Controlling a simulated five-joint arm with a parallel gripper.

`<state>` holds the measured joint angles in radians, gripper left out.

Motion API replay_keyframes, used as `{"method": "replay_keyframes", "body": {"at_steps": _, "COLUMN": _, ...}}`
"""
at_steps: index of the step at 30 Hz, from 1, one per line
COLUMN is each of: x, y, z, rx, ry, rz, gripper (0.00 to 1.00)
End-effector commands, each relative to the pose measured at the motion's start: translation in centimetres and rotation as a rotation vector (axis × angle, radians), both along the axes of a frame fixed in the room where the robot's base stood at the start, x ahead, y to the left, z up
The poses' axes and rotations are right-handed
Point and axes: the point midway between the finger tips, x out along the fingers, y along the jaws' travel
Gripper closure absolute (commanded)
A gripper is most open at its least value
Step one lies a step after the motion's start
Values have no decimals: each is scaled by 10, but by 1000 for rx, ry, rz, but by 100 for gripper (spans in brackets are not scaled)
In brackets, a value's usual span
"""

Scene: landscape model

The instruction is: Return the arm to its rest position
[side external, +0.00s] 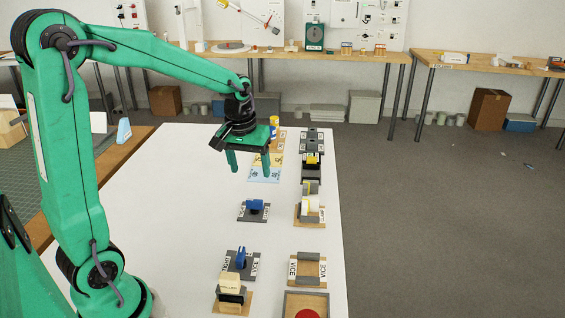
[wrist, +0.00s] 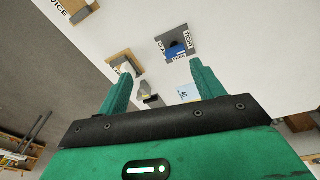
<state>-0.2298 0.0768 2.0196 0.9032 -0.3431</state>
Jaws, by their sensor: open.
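My green arm reaches over the white table (side external: 180,200) from the left in the side external view. My gripper (side external: 250,170) points down above the table's far part, its two fingers apart with nothing between them. In the wrist view my gripper (wrist: 155,82) also shows open and empty, with table fixtures beyond the fingertips. How high the fingertips are above the table is hard to tell.
A blue part sits on a dark plate (side external: 254,211), and another on a plate (side external: 242,264). A vice fixture (side external: 308,270), a clamp fixture (side external: 310,208), a roller block (side external: 232,292) and a tray with a red disc (side external: 306,296) stand nearby. The table's left-middle is clear.

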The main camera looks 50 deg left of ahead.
Motion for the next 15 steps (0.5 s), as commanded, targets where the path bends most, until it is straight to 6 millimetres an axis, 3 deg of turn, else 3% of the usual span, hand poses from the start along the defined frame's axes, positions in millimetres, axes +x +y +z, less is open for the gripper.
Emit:
{"method": "replay_keyframes", "body": {"at_steps": 6, "x": -29, "y": -25, "z": 30, "rx": 27, "ry": -70, "rz": -116, "gripper": 33}}
{"method": "replay_keyframes", "body": {"at_steps": 15, "x": -73, "y": -52, "z": 56, "rx": 65, "ry": -160, "rz": -268, "gripper": 33}}
